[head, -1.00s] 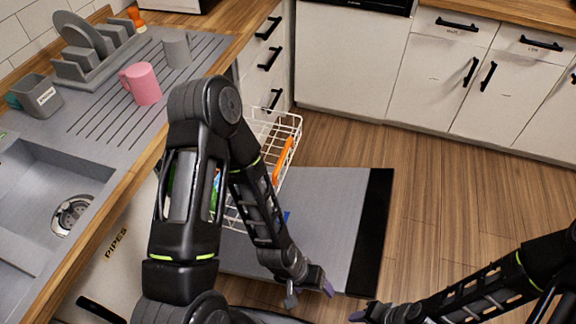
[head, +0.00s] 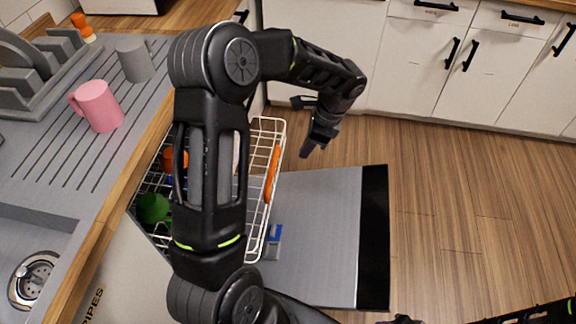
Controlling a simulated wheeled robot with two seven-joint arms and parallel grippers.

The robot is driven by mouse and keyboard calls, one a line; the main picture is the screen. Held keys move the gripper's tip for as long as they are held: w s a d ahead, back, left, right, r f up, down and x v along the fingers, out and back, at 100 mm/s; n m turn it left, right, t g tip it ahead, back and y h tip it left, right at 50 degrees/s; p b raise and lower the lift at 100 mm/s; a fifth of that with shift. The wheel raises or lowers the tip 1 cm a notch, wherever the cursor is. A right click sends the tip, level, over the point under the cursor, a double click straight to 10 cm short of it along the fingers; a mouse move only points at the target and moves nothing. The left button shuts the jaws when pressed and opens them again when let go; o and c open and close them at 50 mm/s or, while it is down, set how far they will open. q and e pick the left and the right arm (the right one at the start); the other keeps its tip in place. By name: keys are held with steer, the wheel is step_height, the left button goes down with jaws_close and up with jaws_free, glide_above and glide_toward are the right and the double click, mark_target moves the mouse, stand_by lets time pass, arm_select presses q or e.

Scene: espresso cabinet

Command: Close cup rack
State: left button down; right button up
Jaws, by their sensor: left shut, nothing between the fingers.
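The cup rack (head: 275,135) is a white wire rack pulled out from under the counter, above the lowered grey door (head: 325,235). A green item (head: 152,208) and an orange piece (head: 272,174) show in it; my left arm hides much of its middle. My right gripper's fingers are below the picture; only part of the right arm shows at the bottom right.
A pink mug (head: 97,106), a grey mug (head: 134,58) and a dish drainer (head: 45,75) stand on the counter left of the rack. White drawers and cupboards (head: 420,60) line the back. The wooden floor (head: 470,200) right of the door is clear.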

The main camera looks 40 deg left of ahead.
arm_select(q)
steer(key=shift+f, duration=0.2)
steer(key=s+a+f+p, duration=0.1)
steer(key=s+a+f, duration=0.2)
steer(key=a+f, duration=0.3)
step_height(320, 180, down, 4)
steer(key=shift+s+f, duration=0.1)
steer(key=shift+s, duration=0.05)
stand_by(0.3)
steer(key=shift+s+a, duration=0.1)
steer(key=shift+a, duration=0.05)
steer(key=s+a+p, duration=0.1)
steer(key=s+a, duration=0.5)
steer(key=a, duration=0.5)
steer(key=s+a+p, duration=0.2)
steer(key=s+a, duration=0.4)
steer(key=a, duration=0.6)
steer(key=shift+s, duration=0.4)
steer(key=w+d+b, duration=0.2)
steer(key=w+d, duration=0.5)
steer(key=d, duration=0.6)
steer(key=w+d+b, duration=0.1)
steer(key=w+d, duration=0.7)
steer(key=d, duration=0.5)
steer(key=shift+d+r+b, duration=0.35)
steer(key=shift+r+b, duration=0.05)
steer(key=shift+r, duration=0.05)
